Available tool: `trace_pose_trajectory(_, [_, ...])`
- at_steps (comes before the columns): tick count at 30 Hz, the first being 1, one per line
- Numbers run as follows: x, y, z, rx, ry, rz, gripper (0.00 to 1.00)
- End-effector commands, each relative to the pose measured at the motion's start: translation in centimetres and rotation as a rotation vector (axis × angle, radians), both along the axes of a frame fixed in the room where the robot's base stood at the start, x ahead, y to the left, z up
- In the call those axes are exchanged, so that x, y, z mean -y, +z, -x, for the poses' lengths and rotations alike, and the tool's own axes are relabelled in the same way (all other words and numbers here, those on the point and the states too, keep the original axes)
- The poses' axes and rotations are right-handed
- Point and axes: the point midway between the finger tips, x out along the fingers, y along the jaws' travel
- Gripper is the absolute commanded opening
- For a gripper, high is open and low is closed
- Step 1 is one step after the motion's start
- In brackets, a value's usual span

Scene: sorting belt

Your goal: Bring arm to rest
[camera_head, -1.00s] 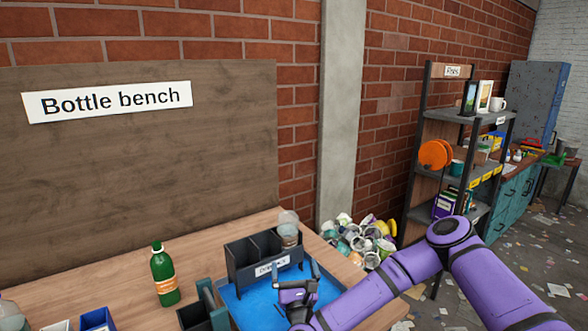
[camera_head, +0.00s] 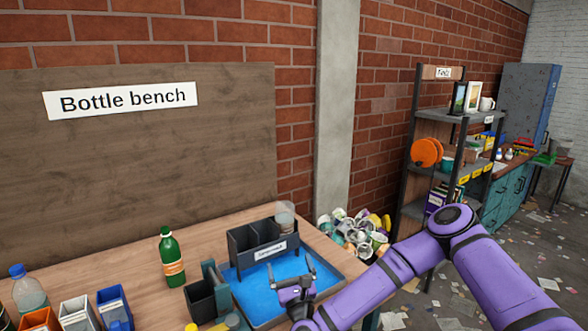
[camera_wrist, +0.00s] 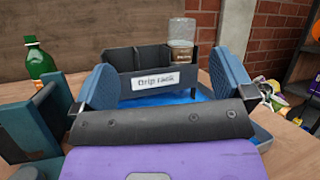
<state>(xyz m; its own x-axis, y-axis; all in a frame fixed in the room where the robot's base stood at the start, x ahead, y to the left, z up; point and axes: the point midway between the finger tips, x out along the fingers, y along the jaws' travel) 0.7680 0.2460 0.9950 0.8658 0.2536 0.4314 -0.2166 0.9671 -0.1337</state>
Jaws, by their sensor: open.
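My gripper (camera_head: 293,276) is open and empty, at the end of my purple arm, above the front part of the blue tray (camera_head: 243,290). In the wrist view its two blue-padded fingers (camera_wrist: 165,88) stand wide apart with nothing between them. Beyond them is the dark drip rack (camera_head: 262,248), with a white label on its front. A clear bottle (camera_wrist: 181,38) with a brown label stands upside down in the rack's right compartment; it looks apart from the fingers.
A green bottle (camera_head: 171,262) stands upright left of the tray. A clear blue-capped bottle (camera_head: 28,290) and small bins (camera_head: 113,303) are at the bench's left. A shelf (camera_head: 455,114) and a heap of cups (camera_head: 355,233) are at the right. Papers litter the floor.

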Motion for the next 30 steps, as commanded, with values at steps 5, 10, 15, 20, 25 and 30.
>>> trace_pose_trajectory(5, [-0.8,1.1,-0.3,0.029,0.044,0.131,1.00])
trace_pose_trajectory(10, [-1.7,2.3,-0.5,0.064,0.094,0.309,1.00])
trace_pose_trajectory(15, [-2.5,3.7,-0.7,0.127,0.156,0.586,1.00])
trace_pose_trajectory(20, [-2.4,4.9,-0.8,0.188,0.203,0.865,1.00])
trace_pose_trajectory(25, [-1.4,6.1,-1.0,0.248,0.238,1.155,1.00])
trace_pose_trajectory(30, [0.4,7.6,-1.0,0.301,0.264,1.435,1.00])
